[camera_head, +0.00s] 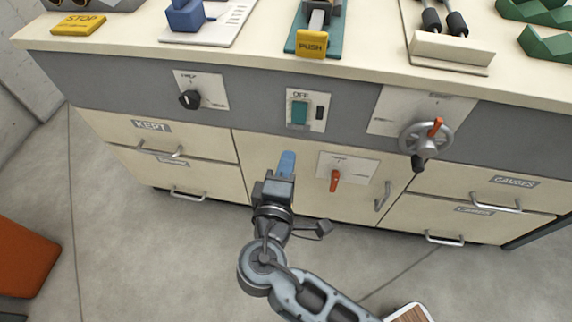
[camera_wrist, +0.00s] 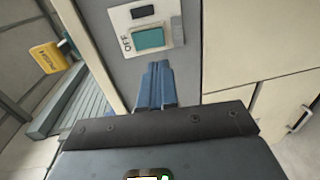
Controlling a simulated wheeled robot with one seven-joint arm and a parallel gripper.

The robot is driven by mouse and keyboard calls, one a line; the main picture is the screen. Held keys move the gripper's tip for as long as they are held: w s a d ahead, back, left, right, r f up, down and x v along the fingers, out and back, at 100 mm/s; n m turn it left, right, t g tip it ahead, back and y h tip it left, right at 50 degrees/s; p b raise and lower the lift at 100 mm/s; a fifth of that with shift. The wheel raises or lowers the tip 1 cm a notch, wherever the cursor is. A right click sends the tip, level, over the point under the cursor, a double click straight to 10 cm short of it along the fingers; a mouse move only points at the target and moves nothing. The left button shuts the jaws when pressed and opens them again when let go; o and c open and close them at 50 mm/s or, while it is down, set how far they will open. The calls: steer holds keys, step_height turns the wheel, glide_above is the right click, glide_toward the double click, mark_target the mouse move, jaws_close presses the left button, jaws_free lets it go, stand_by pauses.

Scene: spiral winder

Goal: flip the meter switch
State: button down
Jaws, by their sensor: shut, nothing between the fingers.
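A teal rocker switch (camera_head: 299,112) sits in a white plate marked OFF on the grey front band of the cabinet. A small dark window (camera_head: 320,113) is beside it. The switch also shows in the wrist view (camera_wrist: 149,38), straight beyond my fingertips. My gripper (camera_head: 287,158) has blue fingers, shut together and empty. In the head view it is below the switch plate, in front of the cream door. In the wrist view the fingers (camera_wrist: 155,72) point toward the plate, with a visible gap in the picture. No label visible here reads meter.
A black knob (camera_head: 190,99) is left of the switch and a grey handwheel (camera_head: 425,138) is right. A red lever (camera_head: 335,180) is on the door right of my gripper. The yellow PUSH block (camera_head: 311,43) overhangs above. Drawer handles (camera_head: 188,193) stick out below.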

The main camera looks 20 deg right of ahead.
mark_target(298, 122)
steer(key=x, duration=1)
steer(key=shift+w, duration=0.1)
steer(key=shift+d+f, duration=0.1)
steer(key=shift+w+d+f+b, duration=0.15)
steer(key=shift+w+b, duration=0.1)
steer(key=shift+b, duration=0.2)
steer(key=shift+s, duration=0.15)
